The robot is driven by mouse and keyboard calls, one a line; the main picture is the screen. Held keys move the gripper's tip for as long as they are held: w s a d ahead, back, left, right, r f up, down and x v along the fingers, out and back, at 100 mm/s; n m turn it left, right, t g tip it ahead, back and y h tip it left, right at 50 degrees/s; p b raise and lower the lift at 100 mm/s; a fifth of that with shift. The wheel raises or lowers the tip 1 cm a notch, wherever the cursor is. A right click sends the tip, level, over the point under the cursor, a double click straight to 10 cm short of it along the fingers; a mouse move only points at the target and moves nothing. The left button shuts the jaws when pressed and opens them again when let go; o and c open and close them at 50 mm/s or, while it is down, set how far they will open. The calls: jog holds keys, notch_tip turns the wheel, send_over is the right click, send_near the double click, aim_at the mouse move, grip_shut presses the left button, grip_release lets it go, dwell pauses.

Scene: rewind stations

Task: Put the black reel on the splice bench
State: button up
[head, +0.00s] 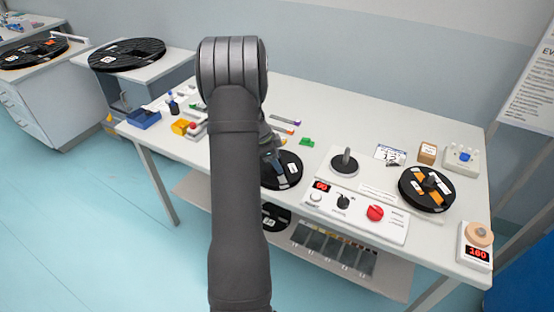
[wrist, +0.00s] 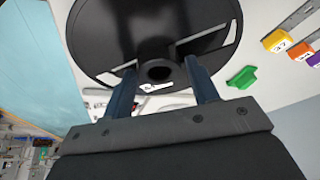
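A black reel (head: 289,172) with a white label lies on or just above the large white bench (head: 322,107), partly hidden by my arm. In the wrist view the black reel (wrist: 95,45) fills the upper middle, its hub pointing at the camera. My gripper (wrist: 160,68) has one blue-grey finger on each side of that hub; I cannot tell whether the fingers press on it. No label shows which surface is the splice bench.
A white control panel with a red knob (head: 375,213) and an upright spindle (head: 344,163) stand right of my gripper. A blue bin (head: 143,119), yellow block and small items lie left. A green clip (head: 307,142) lies behind. A device reading 160 (head: 477,250) stands at the right front.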

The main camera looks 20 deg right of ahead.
jog(key=shift+o, duration=0.6)
jog(key=shift+r, duration=0.3)
jog(key=v, duration=1.1)
jog(key=shift+r, duration=0.35)
jog(key=shift+a, duration=0.1)
